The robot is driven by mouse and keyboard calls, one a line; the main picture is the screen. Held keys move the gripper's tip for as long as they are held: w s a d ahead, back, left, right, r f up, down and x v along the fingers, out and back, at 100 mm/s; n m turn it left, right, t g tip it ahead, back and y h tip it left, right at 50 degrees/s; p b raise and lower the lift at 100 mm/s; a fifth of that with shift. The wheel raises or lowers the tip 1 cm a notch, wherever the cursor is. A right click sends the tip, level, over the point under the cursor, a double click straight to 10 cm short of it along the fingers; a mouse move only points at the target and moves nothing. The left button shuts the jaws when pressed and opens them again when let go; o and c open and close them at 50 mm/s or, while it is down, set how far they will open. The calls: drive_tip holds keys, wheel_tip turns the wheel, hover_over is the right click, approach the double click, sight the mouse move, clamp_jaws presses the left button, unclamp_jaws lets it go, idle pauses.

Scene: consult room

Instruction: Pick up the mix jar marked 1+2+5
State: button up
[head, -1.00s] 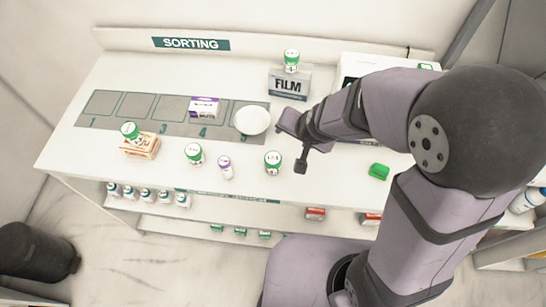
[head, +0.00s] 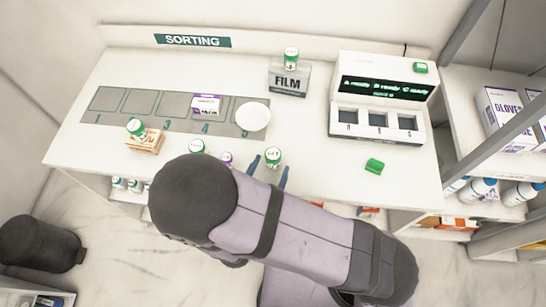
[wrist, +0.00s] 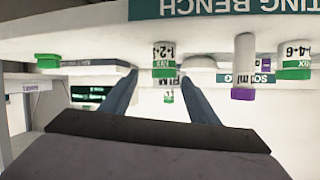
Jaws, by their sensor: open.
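A white mix jar with a green lid (head: 273,158) stands upright near the bench's front edge. In the wrist view, which is upside down, the jar (wrist: 165,53) has a label beginning 1, 2; the rest I cannot read. My gripper (head: 268,169) is open at the front of this jar, its blue fingers spread to either side. In the wrist view my gripper (wrist: 159,79) frames the jar between its fingertips, and nothing is held. I cannot tell whether the fingers have passed beside the jar.
A purple-capped bottle (head: 226,158) and another green-lidded jar (head: 197,146) stand left of it; the latter's label (wrist: 294,50) shows 4, 6. A white dish (head: 252,116) lies behind. A green block (head: 374,165) lies right. The FILM box (head: 289,80) carries another jar (head: 291,56).

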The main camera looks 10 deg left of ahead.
sight(271, 163)
drive_tip(key=shift+s+a+f+n+y, duration=0.2)
drive_tip(key=shift+s+f+n, duration=0.05)
drive_tip(key=shift+n, duration=0.35)
drive_tip(key=shift+s+a+f+n+y, duration=0.15)
drive_tip(key=shift+s+f+n+y, duration=0.1)
drive_tip(key=shift+n, duration=0.35)
drive_tip(key=shift+p+x, duration=0.5)
drive_tip(key=shift+x, duration=0.9)
drive_tip(key=shift+p+x, duration=0.95)
drive_tip(key=shift+x, duration=1.35)
drive_tip(key=c, duration=1)
drive_tip(key=shift+c, duration=0.2)
drive_tip(key=shift+r, duration=0.2)
drive_tip(key=shift+r+b, duration=0.6)
drive_tip(key=shift+r, duration=4.25)
